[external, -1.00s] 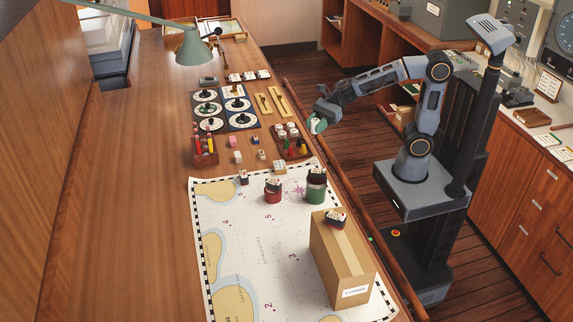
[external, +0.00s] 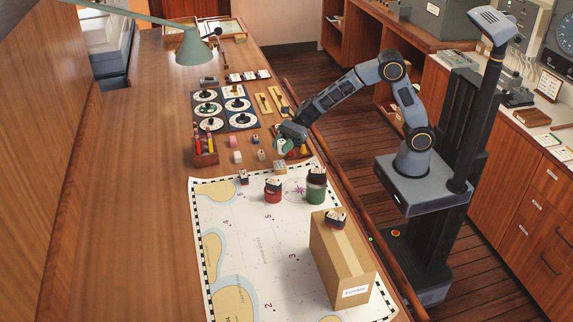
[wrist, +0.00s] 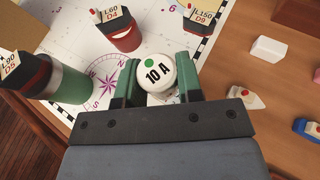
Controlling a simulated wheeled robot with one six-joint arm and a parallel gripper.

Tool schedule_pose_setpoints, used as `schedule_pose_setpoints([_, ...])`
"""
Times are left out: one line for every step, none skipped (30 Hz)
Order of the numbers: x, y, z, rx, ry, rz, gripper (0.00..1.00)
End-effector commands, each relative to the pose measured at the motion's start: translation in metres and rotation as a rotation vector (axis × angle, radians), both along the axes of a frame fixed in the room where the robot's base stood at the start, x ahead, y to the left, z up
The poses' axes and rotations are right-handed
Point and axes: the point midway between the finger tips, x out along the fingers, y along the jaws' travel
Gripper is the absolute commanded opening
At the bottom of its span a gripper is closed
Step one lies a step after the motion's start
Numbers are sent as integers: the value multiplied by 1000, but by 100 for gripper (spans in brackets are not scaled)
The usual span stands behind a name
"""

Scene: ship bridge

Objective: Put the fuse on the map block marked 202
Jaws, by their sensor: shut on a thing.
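My gripper (external: 290,143) is shut on the fuse, a round white piece with a green dot and "10 A" on its face (wrist: 155,72). Its green fingers hold the fuse from both sides in the wrist view. The gripper is over the table, beyond the far edge of the chart. No label reading 202 can be made out. Labelled blocks in the wrist view read L60 D4 (wrist: 113,15), L150 D9 (wrist: 203,12) and L90 D5 (wrist: 9,64). Labels in the external view are too small to read.
A red can (external: 273,194) and a green can (external: 316,190) stand on the chart (external: 240,220), with blocks on top. A cardboard box (external: 338,262) also bears a block. Small blocks (external: 237,156) lie left of my gripper.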

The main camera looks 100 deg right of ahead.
Motion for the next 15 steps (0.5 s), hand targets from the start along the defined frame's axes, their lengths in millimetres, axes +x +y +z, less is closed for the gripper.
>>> schedule_pose_setpoints([2,0,-2,0,0,1,10])
schedule_pose_setpoints([3,0,-3,0,0,0,10])
schedule_pose_setpoints([4,0,-4,-1,-1,0,10])
schedule_pose_setpoints([5,0,-5,0,0,1,10])
schedule_pose_setpoints([6,0,-7,0,1,1,10])
schedule_pose_setpoints([8,0,-11,1,2,1,10])
schedule_pose_setpoints([11,-1,-14,1,2,0,10])
schedule_pose_setpoints([10,-1,-19,2,4,-1,10])
schedule_pose_setpoints([9,-1,-25,2,4,1,10])
schedule_pose_setpoints([9,0,-28,3,3,0,10])
schedule_pose_setpoints([9,-1,-32,2,3,1,10])
schedule_pose_setpoints([9,0,-35,2,3,1,10])
schedule_pose_setpoints([9,-1,-37,1,1,1,10])
schedule_pose_setpoints([9,-1,-39,1,1,1,10])
schedule_pose_setpoints([9,-1,-40,1,0,0,10])
